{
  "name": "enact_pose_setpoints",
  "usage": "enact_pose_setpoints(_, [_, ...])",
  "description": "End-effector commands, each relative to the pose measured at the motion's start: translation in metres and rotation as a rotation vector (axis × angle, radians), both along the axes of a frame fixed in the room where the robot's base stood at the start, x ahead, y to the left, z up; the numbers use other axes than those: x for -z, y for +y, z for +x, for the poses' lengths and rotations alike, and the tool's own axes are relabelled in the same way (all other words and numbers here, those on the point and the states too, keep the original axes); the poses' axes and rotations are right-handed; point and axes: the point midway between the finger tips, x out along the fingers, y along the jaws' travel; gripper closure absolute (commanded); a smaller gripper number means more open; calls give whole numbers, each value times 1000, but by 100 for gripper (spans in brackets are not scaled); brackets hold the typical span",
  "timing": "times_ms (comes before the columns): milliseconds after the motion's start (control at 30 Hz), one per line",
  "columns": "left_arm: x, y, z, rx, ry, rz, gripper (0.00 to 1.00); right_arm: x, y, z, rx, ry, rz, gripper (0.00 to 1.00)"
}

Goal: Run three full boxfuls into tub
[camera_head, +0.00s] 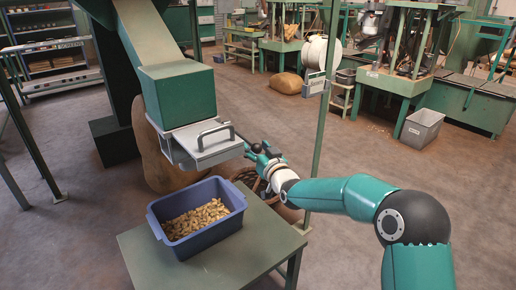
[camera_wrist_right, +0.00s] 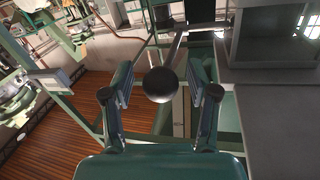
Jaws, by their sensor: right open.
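The blue tub (camera_head: 236,222) stands on a green table (camera_head: 140,262) and holds a layer of brown nuts (camera_head: 195,218). Above it hangs a green hopper chute (camera_head: 177,95) with a grey metal box (camera_head: 190,153) and a bar handle (camera_head: 215,134) at its lower end. My right gripper (camera_head: 258,150) is just right of the metal box. In the right wrist view my right gripper (camera_wrist_right: 160,108) is open, with a dark round knob (camera_wrist_right: 160,84) between its fingers. A gap shows on both sides of the knob. My left gripper is out of view.
A full sack (camera_head: 160,165) stands behind the tub. A wicker basket (camera_head: 272,186) sits on the floor behind my right gripper. A thin green post (camera_head: 322,110) rises behind my right arm. The floor left of the table is clear.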

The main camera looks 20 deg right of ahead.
Motion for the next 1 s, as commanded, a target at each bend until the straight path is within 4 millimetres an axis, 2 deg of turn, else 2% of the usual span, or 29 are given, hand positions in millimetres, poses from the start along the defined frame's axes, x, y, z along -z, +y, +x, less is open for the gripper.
enact_pose_setpoints(167, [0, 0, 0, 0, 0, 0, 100, 0, 0, 0, -1, 0, 0, 41])
enact_pose_setpoints(500, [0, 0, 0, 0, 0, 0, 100, 0, 1, 0, -1, 1, 0, 98])
enact_pose_setpoints(533, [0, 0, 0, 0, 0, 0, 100, 0, 1, 0, -1, 1, 0, 100])
enact_pose_setpoints(700, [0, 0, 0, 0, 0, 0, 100, 0, 1, 0, -1, 1, 0, 100])
enact_pose_setpoints(733, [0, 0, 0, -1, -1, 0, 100, 0, -8, 0, 2, 0, 0, 100])
enact_pose_setpoints(867, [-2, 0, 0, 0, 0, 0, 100, -2, -6, -1, 6, 4, 0, 100])
enact_pose_setpoints(1000, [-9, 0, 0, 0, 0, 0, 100, -8, -14, -4, 19, 25, -7, 100])
